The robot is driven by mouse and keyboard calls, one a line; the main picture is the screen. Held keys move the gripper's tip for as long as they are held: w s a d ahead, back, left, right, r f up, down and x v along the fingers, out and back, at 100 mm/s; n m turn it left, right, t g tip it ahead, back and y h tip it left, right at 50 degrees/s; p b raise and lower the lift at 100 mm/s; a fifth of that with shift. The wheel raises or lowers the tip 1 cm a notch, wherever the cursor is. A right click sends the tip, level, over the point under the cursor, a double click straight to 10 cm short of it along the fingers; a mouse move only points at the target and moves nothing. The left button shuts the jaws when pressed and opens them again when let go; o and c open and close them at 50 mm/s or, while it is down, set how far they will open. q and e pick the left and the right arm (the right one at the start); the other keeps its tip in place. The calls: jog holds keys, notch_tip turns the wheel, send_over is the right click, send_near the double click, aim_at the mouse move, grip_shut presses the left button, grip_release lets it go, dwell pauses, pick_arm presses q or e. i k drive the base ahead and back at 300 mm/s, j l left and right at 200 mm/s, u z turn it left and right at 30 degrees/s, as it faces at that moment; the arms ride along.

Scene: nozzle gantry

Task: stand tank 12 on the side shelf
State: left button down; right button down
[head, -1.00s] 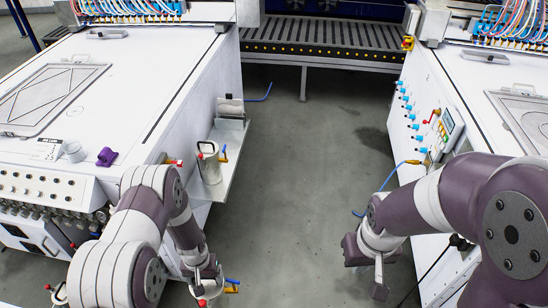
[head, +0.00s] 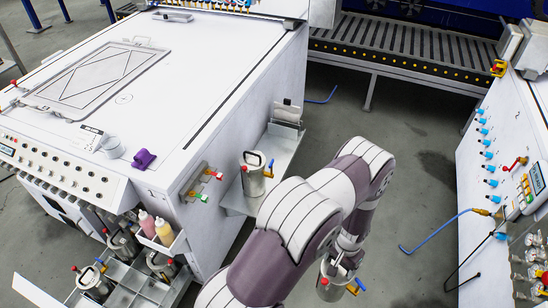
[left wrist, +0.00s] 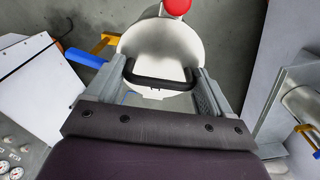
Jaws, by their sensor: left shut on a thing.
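My left gripper (head: 343,262) is shut on the black handle of a steel tank (head: 330,287) and holds it over the floor, to the right of the side shelf. The left wrist view shows the tank's round white lid (left wrist: 160,50), black handle and red knob between the fingers (left wrist: 155,88). No number is readable on it, so I cannot tell whether it is tank 12. The side shelf (head: 236,200) is a grey metal ledge on the white machine's side. Another steel tank (head: 254,178) stands upright on it, with red, blue and yellow fittings. My right gripper is out of view.
Several tanks stand in a lower rack (head: 150,292) beside bottles. A second machine (head: 490,150) is at right. Grey floor (head: 400,185) lies between.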

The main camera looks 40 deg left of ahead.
aim_at(273, 150)
jog(key=i+j, duration=0.15)
jog(key=i, duration=0.35)
jog(key=i+j, duration=0.15)
jog(key=i, duration=0.3)
jog(key=i+j, duration=0.15)
jog(key=i, duration=0.35)
jog(key=i+j, duration=0.15)
jog(key=i, duration=0.3)
jog(key=i+u, duration=0.35)
jog(key=i+l+u, duration=0.3)
jog(key=i, duration=0.25)
jog(key=u, duration=1.85)
jog(key=i, duration=0.05)
